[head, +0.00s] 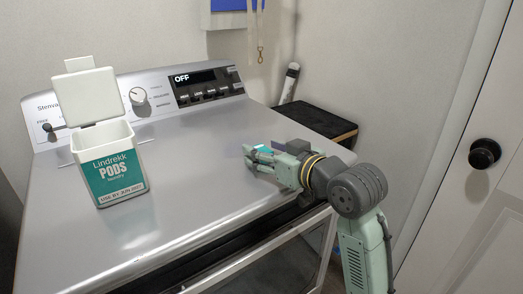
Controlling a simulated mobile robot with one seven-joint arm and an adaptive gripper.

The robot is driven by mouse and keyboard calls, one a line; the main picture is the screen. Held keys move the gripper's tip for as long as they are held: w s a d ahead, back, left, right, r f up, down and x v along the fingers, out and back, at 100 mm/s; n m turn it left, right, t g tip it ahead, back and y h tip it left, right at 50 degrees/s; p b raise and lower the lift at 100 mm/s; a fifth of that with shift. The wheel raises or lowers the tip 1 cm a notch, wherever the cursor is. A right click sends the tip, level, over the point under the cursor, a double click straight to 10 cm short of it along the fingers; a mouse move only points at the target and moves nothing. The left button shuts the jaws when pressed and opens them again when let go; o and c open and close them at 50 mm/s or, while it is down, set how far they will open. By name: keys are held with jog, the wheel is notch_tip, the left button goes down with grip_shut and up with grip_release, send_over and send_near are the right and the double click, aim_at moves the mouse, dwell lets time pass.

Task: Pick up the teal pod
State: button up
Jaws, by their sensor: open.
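A small bright teal patch, apparently the teal pod (264,149), shows on the washer top just behind my gripper's fingers. Most of it is hidden by the gripper, and I cannot tell whether the fingers touch it. My gripper (248,157) is open and low over the right part of the washer top, pointing left. The white and teal Lindrekk Pods tub (108,168) stands upright at the left with its lid (89,94) raised.
The silver washer top (190,165) is clear between the tub and my gripper. The control panel (195,85) rises along the back, with its display reading OFF. A dark-topped stand (318,121) is at the right back, and a white door with a black knob (484,153) is at far right.

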jog(key=shift+w+a+f, duration=0.1)
jog(key=shift+w, duration=0.05)
jog(key=c, duration=1)
jog(key=shift+c, duration=0.2)
